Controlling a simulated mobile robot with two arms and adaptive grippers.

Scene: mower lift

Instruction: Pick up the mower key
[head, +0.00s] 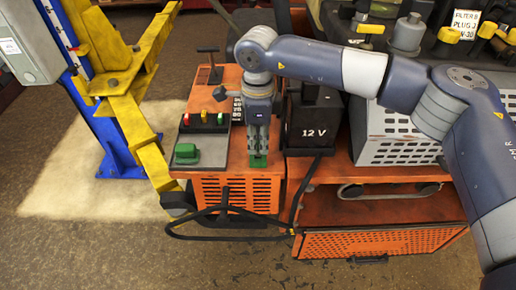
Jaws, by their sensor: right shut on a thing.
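My right gripper (258,150) points down over the orange cart top, left of the black 12 V box. Its fingers are shut on a small green thing, the mower key (258,161), which shows just below the fingertips at the cart's front edge. The fingers hide its upper part, and I cannot tell whether it touches the surface. My left gripper is not in view.
Left of the gripper, a grey panel (208,158) holds a green block (187,153) and small coloured pieces. The black 12 V box (314,120) stands close on the right. A yellow lift arm (140,140) stands at the left. A black cable (230,212) loops in front.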

